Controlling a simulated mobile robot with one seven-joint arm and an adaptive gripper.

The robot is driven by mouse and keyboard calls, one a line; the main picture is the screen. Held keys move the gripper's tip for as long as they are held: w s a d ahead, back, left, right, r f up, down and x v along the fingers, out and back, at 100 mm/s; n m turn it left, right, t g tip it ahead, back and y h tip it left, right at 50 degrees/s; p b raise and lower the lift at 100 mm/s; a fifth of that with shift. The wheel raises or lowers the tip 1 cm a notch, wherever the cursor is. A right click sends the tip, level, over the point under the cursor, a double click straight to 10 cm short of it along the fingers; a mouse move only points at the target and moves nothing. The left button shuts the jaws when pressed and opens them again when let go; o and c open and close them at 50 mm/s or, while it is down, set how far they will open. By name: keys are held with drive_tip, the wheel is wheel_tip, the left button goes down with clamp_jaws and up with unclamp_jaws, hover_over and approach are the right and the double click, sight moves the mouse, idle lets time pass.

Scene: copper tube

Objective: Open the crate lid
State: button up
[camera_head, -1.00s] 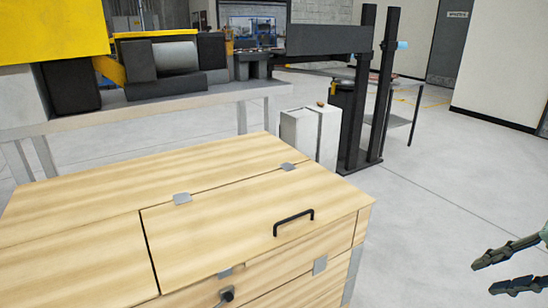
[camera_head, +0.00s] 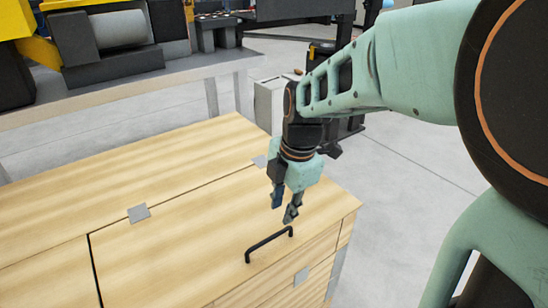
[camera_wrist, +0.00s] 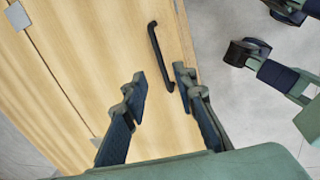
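The wooden crate's lid (camera_head: 190,235) is shut and lies flat. Its black bar handle (camera_head: 269,244) is near the front edge, and grey hinges (camera_head: 139,213) sit along the back seam. My gripper (camera_head: 283,212) points down above the lid, just behind and right of the handle in the head view. Its fingers are spread with nothing between them. In the wrist view the handle (camera_wrist: 159,55) lies beyond the open fingertips (camera_wrist: 160,83), roughly in line with the gap between them. The fingers do not appear to touch the handle.
A grey bench (camera_head: 150,89) with yellow and dark machinery stands behind the crate. A white bin (camera_head: 268,103) stands behind the crate's far right corner, partly hidden by my arm. Grey floor (camera_head: 395,175) is open to the right.

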sight(275, 237)
drive_tip(key=f, duration=0.3)
drive_tip(key=w+a+f+b, duration=0.1)
drive_tip(key=f, duration=0.3)
drive_tip(key=f+b, duration=0.1)
drive_tip(key=f, duration=0.2)
drive_tip(key=shift+w+a+f, duration=0.3)
drive_tip(key=shift+w+a, duration=0.05)
drive_tip(key=shift+c, duration=0.6)
clamp_jaws()
